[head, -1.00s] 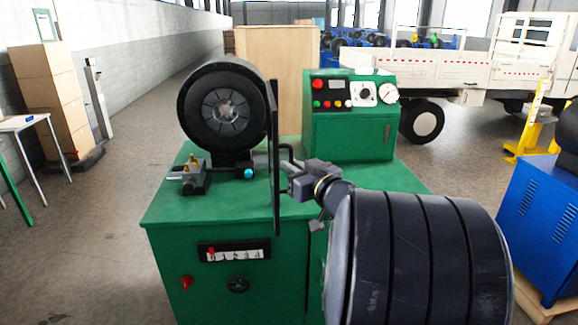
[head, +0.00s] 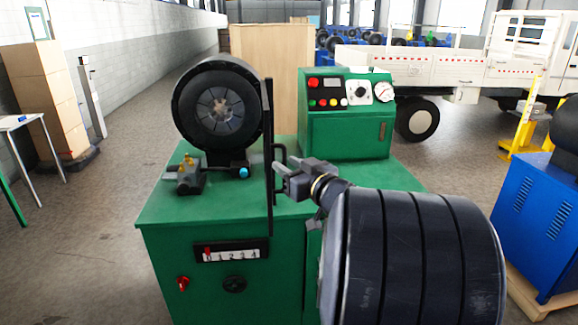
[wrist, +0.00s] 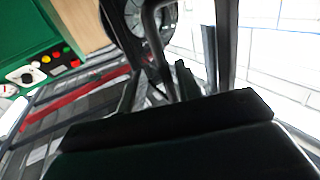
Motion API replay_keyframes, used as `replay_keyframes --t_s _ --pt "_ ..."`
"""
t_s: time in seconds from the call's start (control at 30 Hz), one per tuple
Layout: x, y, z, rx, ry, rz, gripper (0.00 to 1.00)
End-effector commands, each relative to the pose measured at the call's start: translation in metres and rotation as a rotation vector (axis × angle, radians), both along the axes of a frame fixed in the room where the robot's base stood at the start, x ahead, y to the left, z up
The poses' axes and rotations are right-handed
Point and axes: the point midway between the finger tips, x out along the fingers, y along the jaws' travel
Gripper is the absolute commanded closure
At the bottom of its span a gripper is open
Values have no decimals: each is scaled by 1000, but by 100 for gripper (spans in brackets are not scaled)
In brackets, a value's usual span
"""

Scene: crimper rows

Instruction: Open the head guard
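The head guard (head: 268,160) is a thin dark panel, seen nearly edge-on and upright, just right of the round black crimping head (head: 217,110) on the green machine. A bent dark handle (head: 282,152) sticks out from its right side. In the wrist view the handle (wrist: 152,28) comes down toward the fingers. My gripper (head: 280,179) is at the handle's lower part, pointing left at the guard. Its fingers look apart, and the wrist view shows two dark fingers (wrist: 158,88) near the bar. Whether they touch the handle is hard to tell.
A green control box (head: 346,125) with a gauge and buttons stands behind my gripper. A small fitting (head: 188,175) sits on the machine's green top (head: 230,207). A blue cabinet (head: 540,210) stands at the right. Open floor lies left of the machine.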

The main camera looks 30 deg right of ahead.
Motion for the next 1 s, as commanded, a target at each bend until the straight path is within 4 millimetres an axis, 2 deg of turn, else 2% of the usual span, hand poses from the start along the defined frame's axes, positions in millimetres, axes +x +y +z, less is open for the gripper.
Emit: replay_keyframes --t_s 0.17,0.4,0.6,0.77,1.0 --pt "-22 -2 -1 -3 -2 -4 67" --pt "-68 -5 -1 -3 -3 -7 67" --pt "-94 -6 0 -2 -2 -5 67" --pt "-104 -5 0 0 -1 -2 67" --pt "-106 -5 0 0 -1 1 67"
